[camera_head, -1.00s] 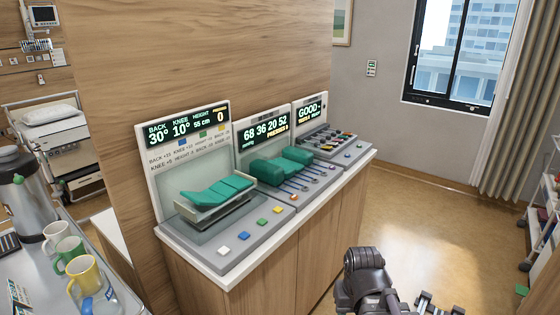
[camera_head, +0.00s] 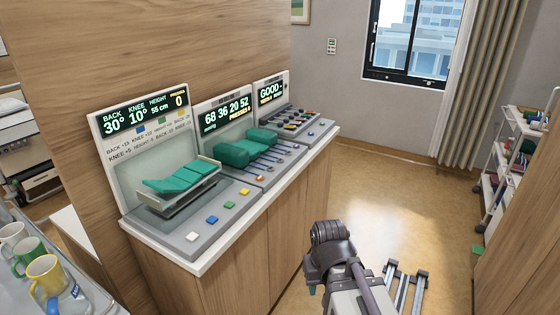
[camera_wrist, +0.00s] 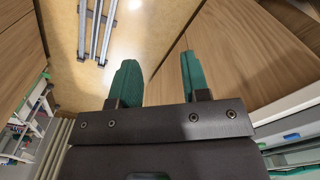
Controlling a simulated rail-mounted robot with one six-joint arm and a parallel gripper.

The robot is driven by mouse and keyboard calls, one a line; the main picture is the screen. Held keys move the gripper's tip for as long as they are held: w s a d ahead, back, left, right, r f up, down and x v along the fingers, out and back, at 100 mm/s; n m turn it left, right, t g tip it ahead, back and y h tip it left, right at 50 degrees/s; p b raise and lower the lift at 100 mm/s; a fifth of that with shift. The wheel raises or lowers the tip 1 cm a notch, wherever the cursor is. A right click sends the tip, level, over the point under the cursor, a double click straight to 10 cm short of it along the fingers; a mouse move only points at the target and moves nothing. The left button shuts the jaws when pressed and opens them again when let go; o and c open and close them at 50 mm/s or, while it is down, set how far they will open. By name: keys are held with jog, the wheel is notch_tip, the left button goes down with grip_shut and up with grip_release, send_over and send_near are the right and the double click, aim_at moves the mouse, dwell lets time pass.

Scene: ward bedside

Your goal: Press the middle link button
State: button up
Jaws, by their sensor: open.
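The middle panel (camera_head: 225,118) on the cabinet has a lit display reading 68 36 20 52, with a smaller PRESSES line below it. Teal cushions (camera_head: 232,155) lie on its deck, with thin lines running from them to a row of small round buttons (camera_head: 278,166) at the front. These buttons are too small to tell apart surely. My gripper shows in the wrist view (camera_wrist: 158,75) with two teal fingers apart and nothing between them. In the head view my arm is right of the cabinet front, low and clear of the panels; the fingers are mostly hidden there.
A bed-model panel (camera_head: 140,125) with white, blue, green and yellow buttons stands at left. Mugs (camera_head: 45,272) sit on a side table at lower left. Open floor (camera_head: 380,200) lies right of the cabinet (camera_head: 240,270); a shelf trolley (camera_head: 500,165) stands farther right.

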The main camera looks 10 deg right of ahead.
grip_shut()
dwell(1.6)
